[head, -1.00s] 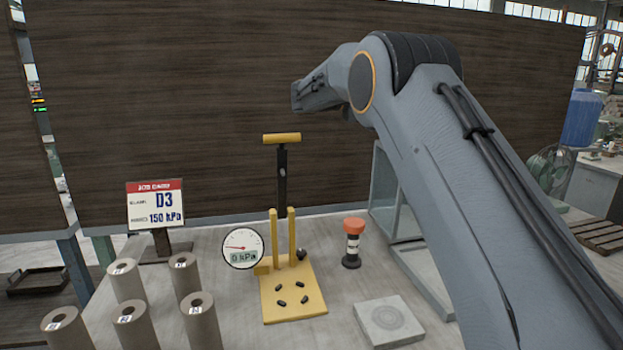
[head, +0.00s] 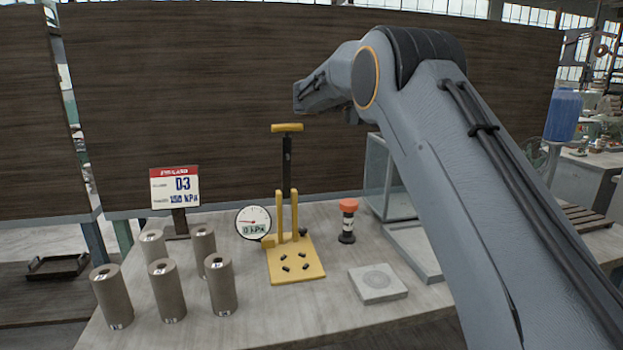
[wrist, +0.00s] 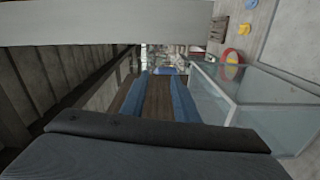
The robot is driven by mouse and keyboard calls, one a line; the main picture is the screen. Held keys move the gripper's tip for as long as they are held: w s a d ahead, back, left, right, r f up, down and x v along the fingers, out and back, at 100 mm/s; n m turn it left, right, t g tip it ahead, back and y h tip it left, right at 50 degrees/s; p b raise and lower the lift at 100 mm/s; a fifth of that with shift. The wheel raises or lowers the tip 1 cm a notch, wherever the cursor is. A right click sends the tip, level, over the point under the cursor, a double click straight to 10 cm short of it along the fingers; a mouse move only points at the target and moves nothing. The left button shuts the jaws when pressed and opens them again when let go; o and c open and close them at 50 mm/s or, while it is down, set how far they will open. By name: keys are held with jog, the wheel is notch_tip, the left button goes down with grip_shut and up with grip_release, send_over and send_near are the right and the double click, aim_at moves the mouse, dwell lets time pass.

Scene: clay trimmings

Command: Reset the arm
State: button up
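My arm rises from the lower right of the head view and bends at its elbow near the top. Its far end (head: 312,95) points left, high above the bench (head: 330,312) and in front of the dark wood panel. The fingers are not clearly visible in the head view. In the wrist view, a dark rounded shape fills the bottom edge and a light grey bar crosses the top. I cannot tell whether either is a finger, or whether the gripper is open or shut. I see nothing held.
The bench holds several clay-coloured cylinders (head: 166,290), a card reading D3 and 150 kPa (head: 175,187), a gauge at 0 kPa (head: 253,222), a yellow pump (head: 296,266), an orange-capped bottle (head: 348,222), a grey slab (head: 377,283) and a glass box (head: 376,172), also in the wrist view (wrist: 255,100).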

jog(key=s+d+f+n+g+y+b, duration=0.15)
jog(key=s+f+y, duration=0.35)
jog(key=f, duration=0.6)
jog(key=s+d+f+n+g+y+b, duration=0.1)
jog(key=s+d+f+n+y, duration=0.15)
jog(key=s+f, duration=0.6)
jog(key=s+a+f+m+y+b, duration=0.1)
jog(key=s+a+f+y, duration=0.1)
jog(key=s+f, duration=0.5)
jog(key=s+a+f+m+g+y+b, duration=0.1)
jog(key=s+f, duration=0.6)
jog(key=s, duration=0.7)
jog(key=s+a+f+m+y+b, duration=0.1)
jog(key=s+a+f+m+y, duration=0.2)
jog(key=s+a+f+y, duration=0.2)
jog(key=s+f+y, duration=0.1)
jog(key=s+f, duration=0.2)
jog(key=s, duration=0.2)
jog(key=shift+s+g, duration=0.3)
jog(key=shift+g, duration=0.05)
jog(key=shift+f+y, duration=0.1)
jog(key=shift+y, duration=0.15)
